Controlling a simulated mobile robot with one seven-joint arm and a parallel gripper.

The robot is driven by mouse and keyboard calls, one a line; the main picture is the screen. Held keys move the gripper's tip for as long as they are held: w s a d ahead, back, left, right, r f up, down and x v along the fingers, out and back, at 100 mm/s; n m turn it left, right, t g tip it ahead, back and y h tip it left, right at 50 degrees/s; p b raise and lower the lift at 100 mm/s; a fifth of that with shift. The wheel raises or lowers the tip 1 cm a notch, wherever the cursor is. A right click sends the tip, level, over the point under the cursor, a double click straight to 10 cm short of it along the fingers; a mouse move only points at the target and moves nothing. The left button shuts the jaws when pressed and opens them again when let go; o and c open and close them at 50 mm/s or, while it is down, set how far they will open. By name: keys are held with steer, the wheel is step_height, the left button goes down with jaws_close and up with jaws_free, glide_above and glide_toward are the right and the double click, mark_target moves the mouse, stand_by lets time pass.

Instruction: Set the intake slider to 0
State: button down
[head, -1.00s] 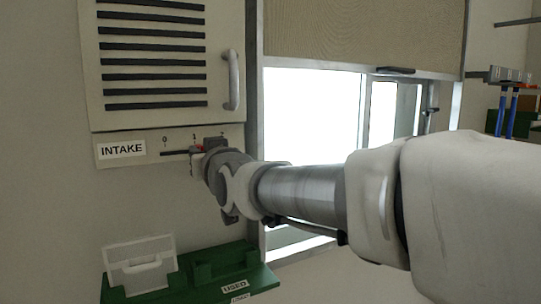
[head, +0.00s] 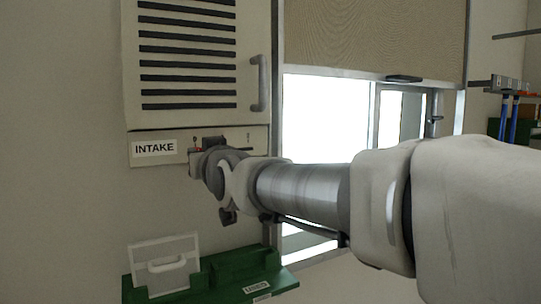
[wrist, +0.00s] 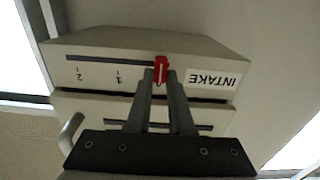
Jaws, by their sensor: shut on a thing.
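The intake slider's red knob (wrist: 161,68) is at the INTAKE-label end of its dark slot (wrist: 105,60) in the wrist view, which shows the panel upside down. Marks 1 and 2 are visible to its left; the 0 mark is hidden there. In the head view the red knob (head: 197,150) shows just below the 0 mark (head: 194,138), partly covered by my gripper. My gripper (wrist: 160,77) is shut on the knob, one finger on each side. The INTAKE label (head: 154,148) is just left of the knob in the head view.
A louvred cabinet door (head: 185,110) with a bar handle (head: 261,83) is above the slider panel. A window with a blind (head: 375,40) is to the right. A green tray marked USED (head: 225,284) is below, with a white framed filter (head: 164,265) at its left.

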steer(key=shift+s+a, duration=0.15)
steer(key=shift+a, duration=0.05)
steer(key=c, duration=0.8)
jaws_free()
steer(key=shift+a, duration=0.1)
steer(key=b+v, duration=0.4)
steer(key=v, duration=1.3)
steer(key=shift+d, duration=0.3)
steer(key=shift+s, duration=0.1)
